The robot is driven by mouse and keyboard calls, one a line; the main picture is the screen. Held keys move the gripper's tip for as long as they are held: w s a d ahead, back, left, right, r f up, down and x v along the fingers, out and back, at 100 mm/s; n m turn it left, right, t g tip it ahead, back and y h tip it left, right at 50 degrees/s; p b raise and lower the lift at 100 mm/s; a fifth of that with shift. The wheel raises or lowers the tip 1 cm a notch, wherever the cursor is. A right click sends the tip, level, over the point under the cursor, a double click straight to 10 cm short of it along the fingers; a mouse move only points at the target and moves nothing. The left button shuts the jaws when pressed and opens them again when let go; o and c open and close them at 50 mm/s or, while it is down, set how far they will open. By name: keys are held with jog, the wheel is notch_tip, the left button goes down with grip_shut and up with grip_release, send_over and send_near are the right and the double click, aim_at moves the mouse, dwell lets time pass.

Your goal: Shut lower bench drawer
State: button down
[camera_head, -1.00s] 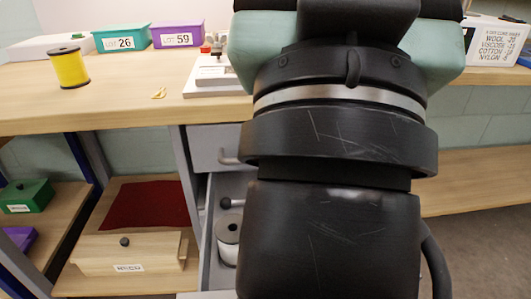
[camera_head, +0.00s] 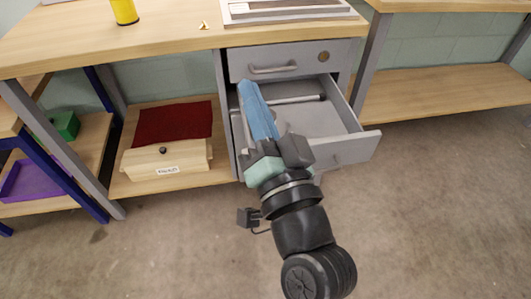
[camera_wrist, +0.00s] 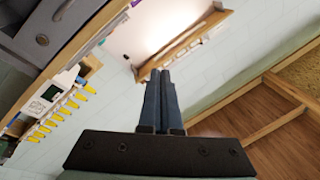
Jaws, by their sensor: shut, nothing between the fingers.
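The lower bench drawer (camera_head: 355,150) is pulled out from the grey cabinet under the bench in the head view. Its right side, front panel and part of its floor show; my gripper and wrist cover its left part. A grey rod (camera_head: 298,99) lies inside towards the back, and a pale object beside my fingers is mostly hidden. My gripper (camera_head: 247,89) is shut and empty, its blue fingers pointing up and back across the drawer's left side. I cannot tell how high above the drawer they are. In the wrist view the shut fingers (camera_wrist: 160,75) point at a whiteboard.
The upper drawer (camera_head: 300,62) is shut, with a bar handle and a round lock. Left of the cabinet, a wooden box (camera_head: 165,160) and a dark red cloth (camera_head: 172,122) sit on the low shelf. The floor (camera_head: 430,220) right of my arm is clear.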

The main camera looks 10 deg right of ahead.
jog(key=s+d+f+m+g+h, duration=0.1)
jog(key=s+d+f+m, duration=0.2)
jog(key=f, duration=0.4)
jog(key=s+d+f+m+h, duration=0.1)
jog(key=s+f+m, duration=0.2)
jog(key=f+m, duration=0.3)
jog(key=s+d+f+m+g+h, duration=0.1)
jog(key=s+f+m, duration=0.25)
jog(key=f, duration=0.45)
jog(key=w+p, duration=0.1)
jog(key=w, duration=1.2)
jog(key=shift+w+r+n, duration=0.25)
jog(key=shift+w+n, duration=0.05)
jog(key=shift+n, duration=0.15)
